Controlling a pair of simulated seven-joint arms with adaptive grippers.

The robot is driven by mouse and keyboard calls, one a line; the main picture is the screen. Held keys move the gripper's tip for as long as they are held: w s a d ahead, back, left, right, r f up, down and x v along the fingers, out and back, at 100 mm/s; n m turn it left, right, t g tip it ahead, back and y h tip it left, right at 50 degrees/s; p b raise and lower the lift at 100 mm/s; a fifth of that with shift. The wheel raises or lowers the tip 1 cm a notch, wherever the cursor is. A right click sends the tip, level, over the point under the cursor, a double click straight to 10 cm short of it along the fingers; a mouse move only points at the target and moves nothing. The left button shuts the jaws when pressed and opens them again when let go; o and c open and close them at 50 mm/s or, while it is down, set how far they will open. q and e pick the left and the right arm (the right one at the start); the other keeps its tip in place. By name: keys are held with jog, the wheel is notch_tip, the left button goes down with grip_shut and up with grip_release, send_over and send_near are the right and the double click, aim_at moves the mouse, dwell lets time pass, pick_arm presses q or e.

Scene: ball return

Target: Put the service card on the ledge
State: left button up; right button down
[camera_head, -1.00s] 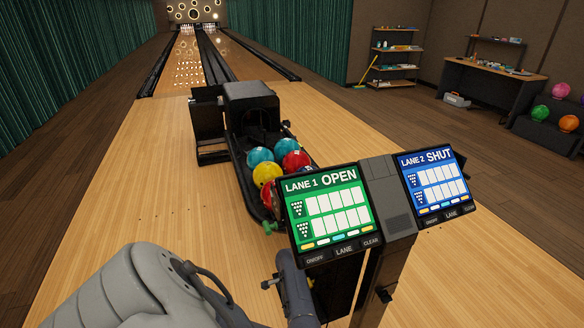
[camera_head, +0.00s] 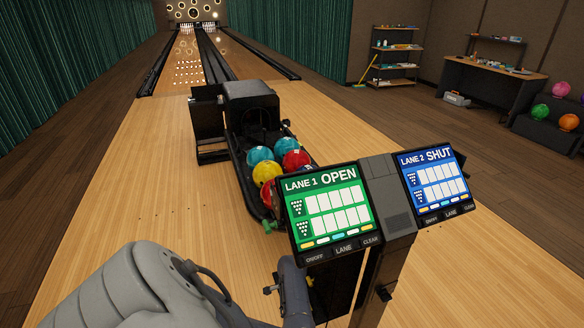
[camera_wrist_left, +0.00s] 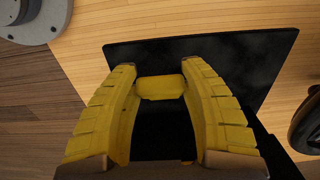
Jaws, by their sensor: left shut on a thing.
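In the left wrist view my left gripper (camera_wrist_left: 160,92) has its two yellow fingers closed on a small yellow piece (camera_wrist_left: 160,86), which appears to be the service card. Only its short edge shows, between the fingertips. A flat dark panel (camera_wrist_left: 255,62) lies beyond and under the fingers. I cannot tell whether it is the ledge or whether the piece touches it. In the head view my left arm reaches in from the bottom to behind the lane console, and the fingers are mostly hidden. My right gripper is out of view.
The console carries a green LANE 1 OPEN screen (camera_head: 326,207) and a blue LANE 2 SHUT screen (camera_head: 433,182). The ball return (camera_head: 241,185) behind it holds several balls. Wood floor lies open on the left. A shelf and desk (camera_head: 490,85) stand at the far right.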

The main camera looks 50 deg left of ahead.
pick_arm(q)
jog(key=o, duration=1.4)
jog(key=shift+o, duration=0.2)
notch_tip(320, 180, up, 12)
jog(key=shift+r, duration=0.1)
